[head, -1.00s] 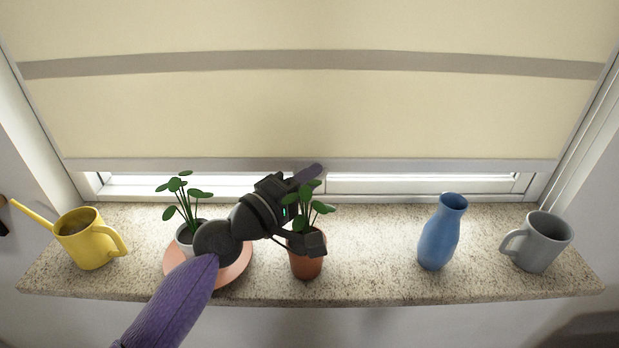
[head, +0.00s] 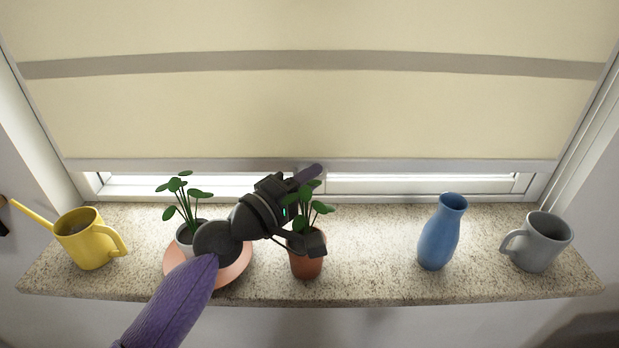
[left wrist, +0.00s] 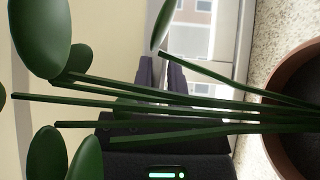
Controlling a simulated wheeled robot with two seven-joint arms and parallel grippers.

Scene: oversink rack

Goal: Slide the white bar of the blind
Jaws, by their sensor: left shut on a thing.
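The white bar (head: 440,166) runs along the bottom edge of the cream blind (head: 330,115), just above the lower window frame. My left gripper (head: 309,173) reaches over the sill from the lower left, and its fingers are at the middle of the bar. In the left wrist view the dark fingers (left wrist: 163,70) are closed together on the bar, partly hidden behind plant stems and leaves. I take it as shut on the white bar. My right gripper is not in view.
On the stone sill (head: 375,275), a terracotta-potted plant (head: 307,266) stands right by my gripper. A second plant (head: 184,236) on a pink saucer (head: 236,275) is beside my wrist. A yellow watering can (head: 85,240), blue vase (head: 441,235) and grey mug (head: 543,243) stand farther off.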

